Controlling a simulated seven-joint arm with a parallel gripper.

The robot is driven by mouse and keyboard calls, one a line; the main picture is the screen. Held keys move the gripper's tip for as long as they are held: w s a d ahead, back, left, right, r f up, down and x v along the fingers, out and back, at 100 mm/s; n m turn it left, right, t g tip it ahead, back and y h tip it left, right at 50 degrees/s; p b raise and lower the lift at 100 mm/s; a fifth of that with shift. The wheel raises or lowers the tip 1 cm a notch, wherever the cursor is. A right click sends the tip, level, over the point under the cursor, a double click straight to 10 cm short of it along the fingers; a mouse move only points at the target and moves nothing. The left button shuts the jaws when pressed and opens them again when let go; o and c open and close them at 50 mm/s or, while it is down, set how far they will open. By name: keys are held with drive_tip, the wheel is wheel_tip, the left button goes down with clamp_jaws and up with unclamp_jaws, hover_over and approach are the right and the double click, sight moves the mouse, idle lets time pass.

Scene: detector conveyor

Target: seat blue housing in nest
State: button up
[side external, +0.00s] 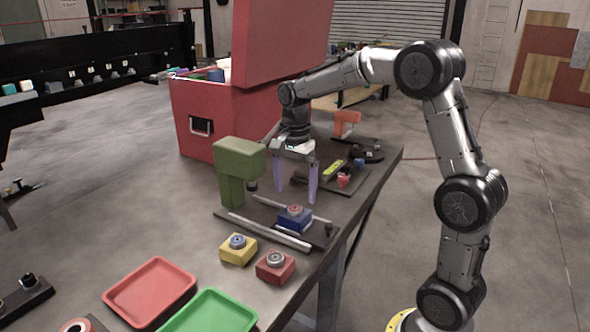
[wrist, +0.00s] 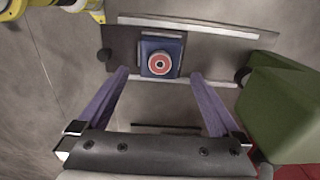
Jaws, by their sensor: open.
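The blue housing (side external: 295,222) is a square block with a round red-topped part on it. It sits upright on a dark plate (side external: 232,213) with two pale rails; in the wrist view the housing (wrist: 147,45) lies between the rails. My gripper (side external: 296,193) is open and empty, its two purple fingers pointing down above the plate, behind the housing in the side view. In the wrist view, the housing shows beyond and between the fingertips (wrist: 159,74); the fingers do not appear to touch it. I cannot tell for sure which part is the nest.
A green detector head (side external: 240,160) stands at the plate's left end, close to my gripper. Yellow (side external: 238,255) and red (side external: 275,271) housings sit in front. Red (side external: 150,290) and green (side external: 210,314) trays lie nearer. A large red box (side external: 215,125) stands behind.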

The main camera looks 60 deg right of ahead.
drive_tip(key=s+a+r+n+t, duration=0.1)
drive_tip(key=s+a+r+n, duration=0.35)
drive_tip(key=r, duration=0.35)
drive_tip(key=s+a+f+n+t, duration=0.2)
drive_tip(key=s+a+n, duration=0.1)
drive_tip(key=s+n, duration=0.3)
drive_tip(key=s+a+f+n+t, duration=0.2)
drive_tip(key=s+a+n, duration=0.2)
drive_tip(key=s+n, duration=0.3)
drive_tip(key=s, duration=0.3)
drive_tip(key=shift+s+a+t, duration=0.25)
drive_tip(key=shift+s+t, duration=0.05)
